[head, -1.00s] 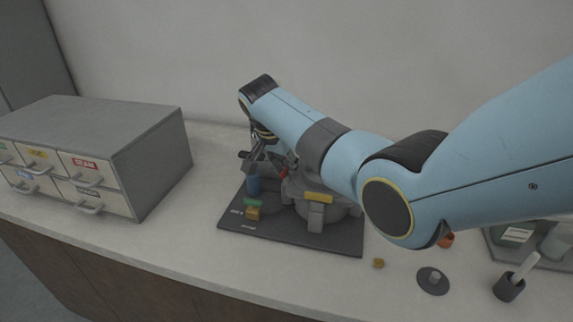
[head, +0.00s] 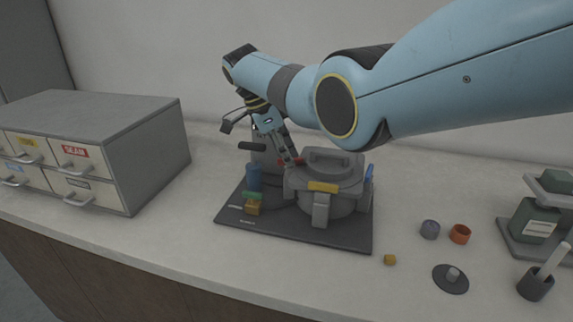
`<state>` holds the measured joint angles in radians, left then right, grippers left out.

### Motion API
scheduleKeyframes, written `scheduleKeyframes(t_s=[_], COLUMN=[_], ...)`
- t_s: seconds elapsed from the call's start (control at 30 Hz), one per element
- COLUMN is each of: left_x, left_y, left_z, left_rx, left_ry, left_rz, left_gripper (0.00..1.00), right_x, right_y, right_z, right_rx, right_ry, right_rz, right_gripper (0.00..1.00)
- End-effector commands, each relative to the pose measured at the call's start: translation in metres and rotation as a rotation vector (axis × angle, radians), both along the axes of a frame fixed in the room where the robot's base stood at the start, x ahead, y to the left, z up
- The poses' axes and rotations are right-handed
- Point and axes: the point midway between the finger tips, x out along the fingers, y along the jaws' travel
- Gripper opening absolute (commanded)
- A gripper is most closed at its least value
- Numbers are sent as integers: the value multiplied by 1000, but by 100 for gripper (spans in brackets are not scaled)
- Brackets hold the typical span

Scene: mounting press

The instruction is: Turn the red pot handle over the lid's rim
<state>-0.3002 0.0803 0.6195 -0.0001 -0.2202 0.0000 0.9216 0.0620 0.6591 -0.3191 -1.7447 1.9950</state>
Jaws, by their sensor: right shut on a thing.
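The grey pot (head: 340,204) stands on the dark base plate (head: 345,239), with its grey lid (head: 333,162) at the top. The red pot handle (head: 299,161) is a small red piece at the left of the lid's rim, partly covered by the fingers. My right gripper (head: 289,158) comes down from the upper left with its fingertips at the red handle, shut on it. Whether the handle lies over the rim is too small to tell. A yellow handle (head: 323,187) is at the pot's front and a blue one (head: 369,173) at its right. My left gripper is out of view.
A blue cylinder (head: 253,178) and a dark lever (head: 252,147) stand left of the pot. A drawer cabinet (head: 150,150) is at the left. Small parts, a dark disc (head: 450,280) and a rack (head: 510,240) lie right of the plate.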

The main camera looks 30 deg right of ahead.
Motion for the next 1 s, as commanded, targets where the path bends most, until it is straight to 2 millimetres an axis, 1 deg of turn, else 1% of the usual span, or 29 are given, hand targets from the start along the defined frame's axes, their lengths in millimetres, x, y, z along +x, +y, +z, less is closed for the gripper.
scheduleKeyframes(t_s=[0.03, 0.1, 0.33, 0.6, 0.97, 1.0], left_x=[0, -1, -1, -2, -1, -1], left_y=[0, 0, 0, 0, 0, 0], left_z=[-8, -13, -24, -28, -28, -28], left_rx=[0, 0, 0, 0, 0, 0], left_ry=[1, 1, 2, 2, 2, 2], left_rz=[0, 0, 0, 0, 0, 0], left_gripper=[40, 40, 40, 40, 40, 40], right_x=[1, 1, 1, 1, 1, 1], right_y=[-2, -2, -1, -1, -1, -1], right_z=[-4, -3, -3, -1, -1, -1], right_rx=[-2, -1, 0, 0, 0, 0], right_ry=[-1, 0, 1, 2, 2, 2], right_rz=[-33, -76, -176, -218, -220, -220], right_gripper=[0, 0, 0, 0, 0, 16])
